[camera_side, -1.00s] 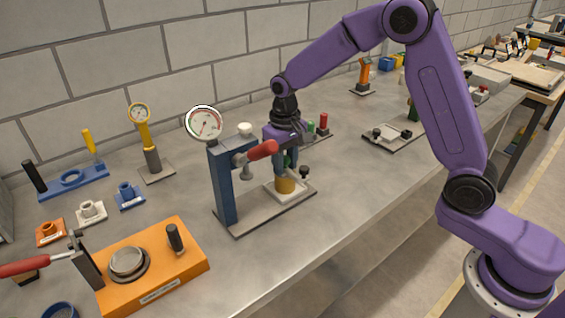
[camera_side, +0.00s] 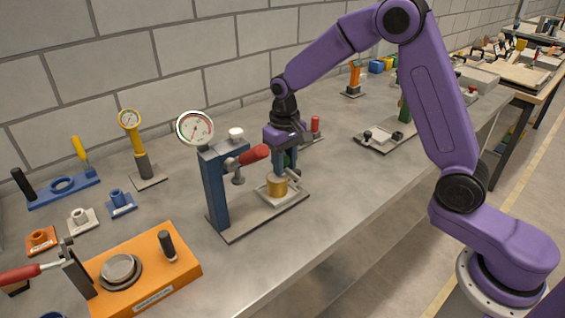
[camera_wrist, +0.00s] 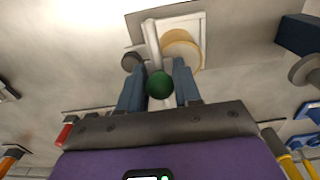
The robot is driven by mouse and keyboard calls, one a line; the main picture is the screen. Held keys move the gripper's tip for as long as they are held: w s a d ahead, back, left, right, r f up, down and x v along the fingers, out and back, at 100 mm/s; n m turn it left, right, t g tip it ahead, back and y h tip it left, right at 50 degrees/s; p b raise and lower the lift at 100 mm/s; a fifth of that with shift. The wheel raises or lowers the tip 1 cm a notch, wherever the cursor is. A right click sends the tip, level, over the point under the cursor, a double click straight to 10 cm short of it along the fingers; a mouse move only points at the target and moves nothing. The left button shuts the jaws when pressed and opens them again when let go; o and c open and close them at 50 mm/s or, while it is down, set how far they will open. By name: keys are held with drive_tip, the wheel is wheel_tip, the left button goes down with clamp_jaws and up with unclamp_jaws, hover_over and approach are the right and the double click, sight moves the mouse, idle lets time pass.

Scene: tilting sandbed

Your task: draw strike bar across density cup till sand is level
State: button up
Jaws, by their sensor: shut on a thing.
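The density cup (camera_side: 276,187) is a short brass cylinder on a pale square plate. In the wrist view its round, sand-coloured top (camera_wrist: 184,50) is mostly uncovered; I cannot tell how level the sand is. My gripper (camera_wrist: 158,90) points down with its blue fingers shut on the green knob (camera_wrist: 158,84) of the strike bar. The strike bar (camera_wrist: 152,40) is a long pale strip beside the cup's left edge in the wrist view. In the side view my gripper (camera_side: 285,172) stands just behind and right of the cup, largely hiding the bar.
A blue press stand (camera_side: 216,185) with a dial and a red-handled lever (camera_side: 255,155) stands close left of the cup. A dark knob (camera_wrist: 132,62) sits beside the pale plate. An orange block (camera_side: 150,270) lies front left. The bench front right is clear.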

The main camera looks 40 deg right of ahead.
drive_tip(key=shift+r, duration=0.1)
drive_tip(key=shift+r, duration=2.95)
